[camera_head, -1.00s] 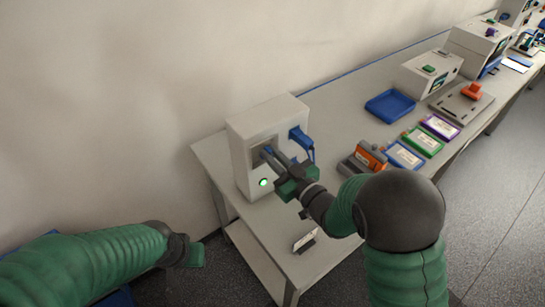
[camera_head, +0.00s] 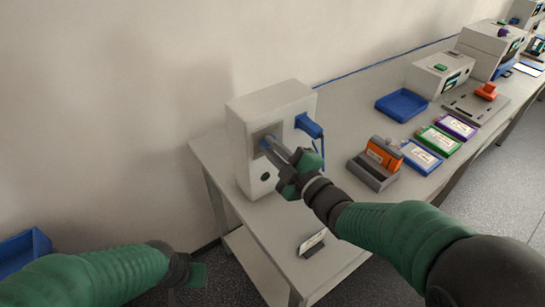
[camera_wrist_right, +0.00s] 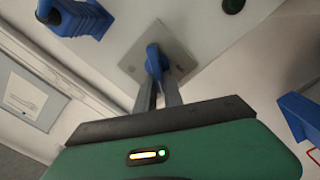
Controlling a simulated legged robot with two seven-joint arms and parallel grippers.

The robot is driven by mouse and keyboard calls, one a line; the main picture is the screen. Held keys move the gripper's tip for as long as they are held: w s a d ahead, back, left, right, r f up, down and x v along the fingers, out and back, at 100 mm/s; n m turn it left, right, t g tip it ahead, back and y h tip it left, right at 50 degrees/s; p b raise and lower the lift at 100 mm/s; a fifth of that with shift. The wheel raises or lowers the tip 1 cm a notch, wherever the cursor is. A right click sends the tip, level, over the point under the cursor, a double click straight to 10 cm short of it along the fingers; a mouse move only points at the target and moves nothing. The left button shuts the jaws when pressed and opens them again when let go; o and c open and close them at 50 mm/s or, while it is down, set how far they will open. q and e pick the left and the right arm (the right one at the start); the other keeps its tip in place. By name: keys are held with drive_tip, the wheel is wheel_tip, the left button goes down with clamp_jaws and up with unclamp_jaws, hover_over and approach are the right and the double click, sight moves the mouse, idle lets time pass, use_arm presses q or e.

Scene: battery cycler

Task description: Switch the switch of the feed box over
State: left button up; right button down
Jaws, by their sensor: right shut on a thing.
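The feed box (camera_head: 242,120) is a white box at the left end of the table, with a grey switch plate on its front. Its blue switch (camera_wrist_right: 153,58) stands out from the plate (camera_wrist_right: 175,45) in the right wrist view. My right gripper (camera_head: 272,150) is at the plate, its two fingers closed around the switch; the fingers partly hide it in the head view. A round lamp (camera_head: 265,177) below the plate is dark. My left gripper (camera_head: 197,275) is low at the left, away from the table; its fingers are not clear.
A blue plug (camera_head: 308,125) with a cable sits on the box's right side. A small card stand (camera_head: 312,242) is near the table's front edge. An orange block in a grey holder (camera_head: 372,172), coloured cases and a blue tray (camera_head: 401,105) lie to the right.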

drive_tip(key=shift+s+a+f+n+b, duration=0.1)
drive_tip(key=shift+f+n+b, duration=0.25)
drive_tip(key=shift+n+b, duration=0.85)
drive_tip(key=shift+a+f+n+b, duration=0.1)
drive_tip(key=shift+f+n+b, duration=0.2)
drive_tip(key=shift+n+b, duration=0.95)
drive_tip(key=shift+s+f+n+b, duration=0.1)
drive_tip(key=shift+f+n+b, duration=0.25)
drive_tip(key=shift+n+b, duration=0.85)
drive_tip(key=shift+m+b, duration=0.35)
drive_tip(key=shift+b, duration=0.1)
drive_tip(key=c, duration=1.5)
unclamp_jaws()
drive_tip(key=shift+r, duration=0.15)
drive_tip(key=shift+o, duration=0.2)
drive_tip(key=shift+r, duration=0.1)
